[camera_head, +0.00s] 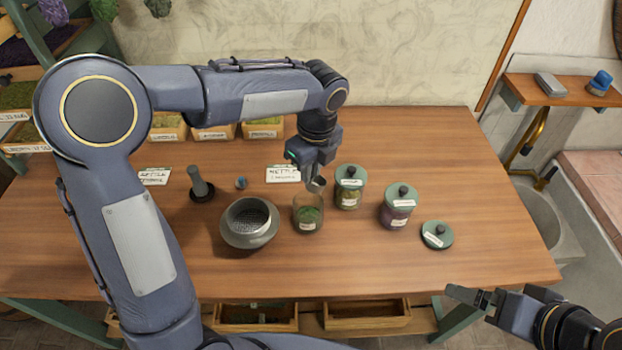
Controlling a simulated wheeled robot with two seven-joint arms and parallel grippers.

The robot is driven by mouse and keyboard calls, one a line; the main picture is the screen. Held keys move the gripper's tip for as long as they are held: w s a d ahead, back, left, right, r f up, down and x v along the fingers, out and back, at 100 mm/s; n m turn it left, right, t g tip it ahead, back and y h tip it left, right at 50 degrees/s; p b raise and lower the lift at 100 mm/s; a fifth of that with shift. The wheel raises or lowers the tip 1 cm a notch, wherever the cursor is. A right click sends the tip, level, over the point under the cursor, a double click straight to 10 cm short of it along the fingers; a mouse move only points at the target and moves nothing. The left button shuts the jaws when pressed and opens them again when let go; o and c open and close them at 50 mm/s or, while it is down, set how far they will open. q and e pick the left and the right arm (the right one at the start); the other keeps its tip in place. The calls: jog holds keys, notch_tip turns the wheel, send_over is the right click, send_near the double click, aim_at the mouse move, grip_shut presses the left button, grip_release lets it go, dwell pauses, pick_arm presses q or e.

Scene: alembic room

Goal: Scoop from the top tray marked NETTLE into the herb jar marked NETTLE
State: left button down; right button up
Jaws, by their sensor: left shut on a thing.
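My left gripper (316,165) is shut on a small metal scoop (317,184). The scoop hangs just above the right rim of an open glass jar (308,222). The jar has green herb in it and a label too small to read. My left arm covers part of the left side. A green lid with a dark knob (438,233) lies on the table to the right. My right gripper (472,297) is low at the right, off the table's front edge, with its opening unclear. A card reading NETTLE (283,174) lies behind the jar. I cannot read which tray is marked NETTLE.
Two lidded jars (349,187) (397,207) stand right of the open jar. A metal bowl with a sieve (249,236) stands left, with a mortar and pestle (201,188) behind. Labelled trays (264,128) line the back; more sit on the left shelf.

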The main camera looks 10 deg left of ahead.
pick_arm(q)
jog(key=t+h+b, duration=0.3)
jog(key=b, duration=0.3)
jog(key=shift+r+b, duration=0.1)
jog(key=shift+b, duration=0.25)
jog(key=shift+r+t, duration=0.15)
jog(key=shift+t, duration=0.15)
jog(key=shift+r+h, duration=0.15)
jog(key=shift+h, duration=0.15)
